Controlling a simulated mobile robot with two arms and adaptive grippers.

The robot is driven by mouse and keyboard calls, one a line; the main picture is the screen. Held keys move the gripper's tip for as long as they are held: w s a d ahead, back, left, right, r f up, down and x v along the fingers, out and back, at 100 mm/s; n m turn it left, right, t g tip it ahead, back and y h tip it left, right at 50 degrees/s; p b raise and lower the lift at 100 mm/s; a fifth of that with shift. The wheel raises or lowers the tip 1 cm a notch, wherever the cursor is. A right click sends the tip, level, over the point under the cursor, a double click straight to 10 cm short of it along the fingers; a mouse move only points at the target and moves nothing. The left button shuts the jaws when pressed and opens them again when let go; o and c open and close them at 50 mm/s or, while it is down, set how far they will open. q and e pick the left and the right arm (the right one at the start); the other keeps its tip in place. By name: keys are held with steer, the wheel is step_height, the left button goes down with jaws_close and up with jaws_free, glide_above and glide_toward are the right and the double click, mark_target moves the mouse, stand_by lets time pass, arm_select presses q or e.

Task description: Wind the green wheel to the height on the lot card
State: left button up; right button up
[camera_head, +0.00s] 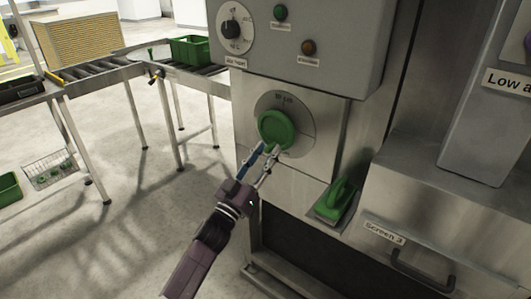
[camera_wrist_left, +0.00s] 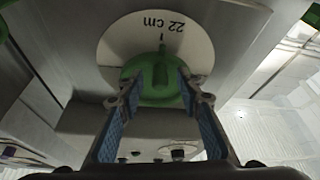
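The green wheel (camera_head: 275,128) sits on a round pale dial plate on the front of the steel machine. In the left wrist view the wheel (camera_wrist_left: 155,78) has a raised ridge, and the dial plate (camera_wrist_left: 190,45) reads "22 cm", upside down, beside a short mark. My left gripper (camera_head: 270,151) reaches the lower edge of the wheel. Its blue-padded fingers (camera_wrist_left: 158,92) are spread apart, one on each side of the wheel; I cannot tell whether they touch it. I cannot make out a lot card. My right gripper is out of view.
Above the wheel is a panel with a black knob (camera_head: 232,29), a green button (camera_head: 281,13) and an orange button (camera_head: 308,47). A roller conveyor with a green crate (camera_head: 190,50) stands at the back left.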

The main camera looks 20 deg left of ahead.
mark_target(265, 133)
arm_select(q)
jaws_close()
steer(key=shift+a+m+h, duration=0.25)
steer(key=shift+m+h, duration=0.35)
steer(key=shift+m, duration=0.3)
steer(key=m, duration=0.1)
steer(key=m+h+b, duration=0.1)
steer(key=a+m+g, duration=0.1)
steer(key=shift+w+a+r+m+h, duration=0.1)
steer(key=shift+w+r+m+h, duration=0.05)
steer(key=shift+w+m+h, duration=0.2)
steer(key=shift+w+a+r+m+g+h+b, duration=0.1)
steer(key=shift+a+r+m+g+h+b, duration=0.2)
steer(key=shift+m, duration=0.45)
steer(key=shift+a+m+g+h+p, duration=0.1)
steer(key=shift+m+h, duration=0.3)
steer(key=shift+m, duration=0.35)
steer(key=shift+w+a+r+m+g+h+b, duration=0.1)
steer(key=shift+a+r+m+g+h+b, duration=0.2)
steer(key=shift+m, duration=0.45)
steer(key=shift+w+a+r+m+g+h, duration=0.15)
steer(key=shift+m+g+h, duration=0.1)
steer(key=shift+m, duration=0.4)
steer(key=shift+s+a+r+m+g+h, duration=0.1)
steer(key=shift+m+g+h, duration=0.1)
steer(key=shift+m, duration=0.75)
